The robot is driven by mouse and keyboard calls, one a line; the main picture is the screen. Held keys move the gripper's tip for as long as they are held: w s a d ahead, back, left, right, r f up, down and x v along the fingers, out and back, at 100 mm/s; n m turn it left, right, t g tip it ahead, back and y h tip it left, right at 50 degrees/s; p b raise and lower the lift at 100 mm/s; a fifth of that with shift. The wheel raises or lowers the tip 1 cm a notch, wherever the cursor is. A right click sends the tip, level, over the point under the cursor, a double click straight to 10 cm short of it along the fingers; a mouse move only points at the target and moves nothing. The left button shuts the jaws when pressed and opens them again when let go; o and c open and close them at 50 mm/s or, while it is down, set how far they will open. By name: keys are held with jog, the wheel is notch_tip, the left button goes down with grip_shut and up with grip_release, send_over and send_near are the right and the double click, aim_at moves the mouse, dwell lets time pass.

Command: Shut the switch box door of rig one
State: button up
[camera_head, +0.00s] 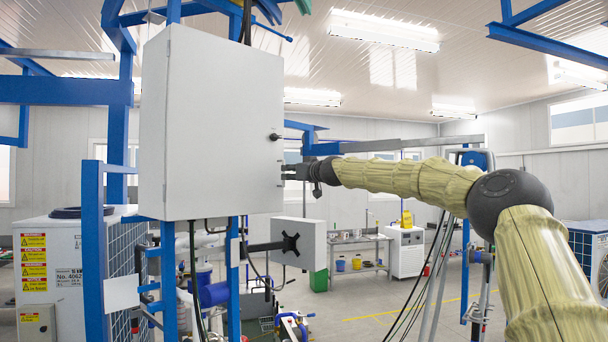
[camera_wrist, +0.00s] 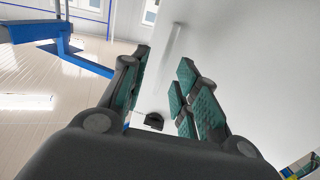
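The switch box (camera_head: 153,125) is a large pale grey cabinet on blue posts at left in the head view. Its broad door face (camera_head: 222,120) fills the front, with a small dark latch (camera_head: 274,136) near the right edge. I see no gap along the edges in view, but the right side is hidden, so I cannot tell if it is fully shut. My gripper (camera_head: 288,174) is at the door's right edge, below the latch. In the wrist view my gripper (camera_wrist: 160,90) has its green-padded fingers apart with nothing between them. A dark latch (camera_wrist: 154,121) shows beyond them on a pale panel (camera_wrist: 240,50); contact is unclear.
Blue frame posts (camera_head: 93,240) stand below and left of the box. A smaller grey box (camera_head: 299,243) on a dark bracket is under it. A bench (camera_head: 358,245) and white cabinet (camera_head: 405,250) stand farther back. Open floor lies at the lower right.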

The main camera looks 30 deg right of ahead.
jog(key=s+d, duration=0.1)
jog(key=s, duration=0.6)
jog(key=shift+s, duration=0.15)
jog(key=shift+d+f, duration=0.1)
jog(key=shift+f, duration=0.15)
jog(key=c, duration=0.7)
jog(key=f, duration=0.1)
jog(key=d+f+h, duration=0.1)
jog(key=shift+w+d+f+m+h, duration=0.3)
jog(key=shift+w+f+m+h, duration=0.1)
grip_shut()
jog(key=n+y, duration=0.2)
jog(key=y, duration=0.2)
send_near(271, 206)
jog(key=p+x, duration=0.4)
jog(key=p, duration=0.1)
jog(key=shift+w+r, duration=0.2)
jog(key=shift+w, duration=0.05)
jog(key=shift+p+x, duration=0.85)
jog(key=shift+x, duration=0.45)
